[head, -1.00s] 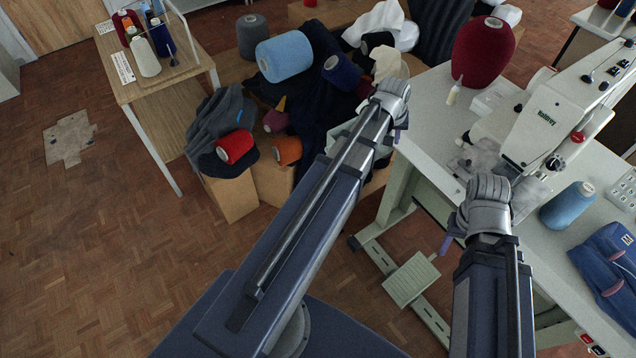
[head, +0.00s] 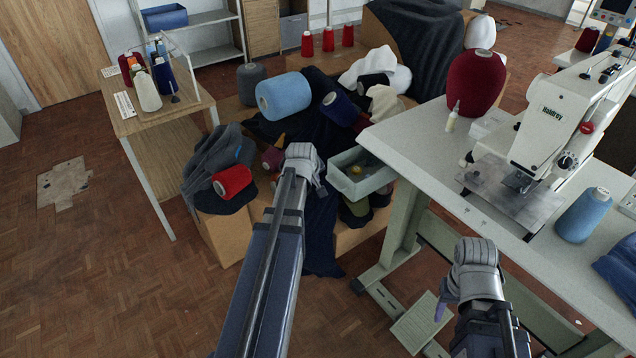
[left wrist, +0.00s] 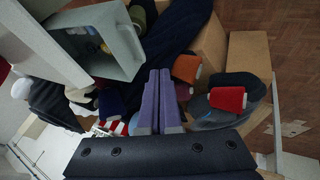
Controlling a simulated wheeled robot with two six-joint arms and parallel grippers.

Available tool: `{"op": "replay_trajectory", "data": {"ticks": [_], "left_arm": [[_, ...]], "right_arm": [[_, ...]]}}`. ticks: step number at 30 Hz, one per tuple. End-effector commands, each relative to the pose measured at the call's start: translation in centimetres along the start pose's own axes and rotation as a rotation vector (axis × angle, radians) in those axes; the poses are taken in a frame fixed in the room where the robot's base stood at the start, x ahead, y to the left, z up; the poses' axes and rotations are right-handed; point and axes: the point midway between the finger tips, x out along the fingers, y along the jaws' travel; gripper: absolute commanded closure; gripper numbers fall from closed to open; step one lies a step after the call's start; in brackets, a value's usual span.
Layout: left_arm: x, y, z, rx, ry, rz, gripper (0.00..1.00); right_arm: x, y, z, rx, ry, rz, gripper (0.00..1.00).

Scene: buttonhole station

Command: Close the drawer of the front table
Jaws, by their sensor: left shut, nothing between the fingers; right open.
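The front table (head: 408,133) is the pale sewing table on the right. Its grey-green drawer (head: 372,184) sticks out from under the left end of the top, open, with small things inside, one of them yellow. The drawer also shows at the upper left of the left wrist view (left wrist: 136,38). My left gripper (head: 321,184) is left of the drawer, apart from it; my wrist partly hides it in the head view. In the left wrist view its purple fingers (left wrist: 158,98) are together and empty. My right gripper (head: 440,311) is open, low beside the table's near side.
A sewing machine (head: 562,125), a dark red cone (head: 476,82) and a blue cone (head: 583,215) stand on the table. Boxes with cloth and yarn cones (head: 285,90) crowd the area behind and left of the drawer. The floor at left is open.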

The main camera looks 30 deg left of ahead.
Motion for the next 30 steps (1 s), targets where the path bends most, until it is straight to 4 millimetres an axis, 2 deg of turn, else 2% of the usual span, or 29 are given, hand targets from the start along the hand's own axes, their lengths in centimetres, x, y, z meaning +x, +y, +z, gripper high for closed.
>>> {"op": "replay_trajectory", "data": {"ticks": [19, 21, 24, 30], "left_arm": [[10.2, -0.1, 0.2, 0.002, -0.001, 0.0, 1.0], [10.5, 1.4, 0.1, 0.004, -0.001, 0.0, 1.0], [11.3, 2.5, 0.2, 0.004, -0.001, 0.0, 1.0], [11.6, 3.2, 0.4, 0.002, -0.001, -0.001, 1.0]], "right_arm": [[8.6, -0.8, -0.5, 0.0, 0.0, 0.0, 0.5], [8.2, -0.8, -0.5, 0.0, 0.0, 0.0, 0.5], [8.4, -0.8, -0.5, 0.0, 0.0, 0.0, 0.5], [8.5, -0.8, -0.5, 0.0, 0.0, 0.0, 0.5]]}}
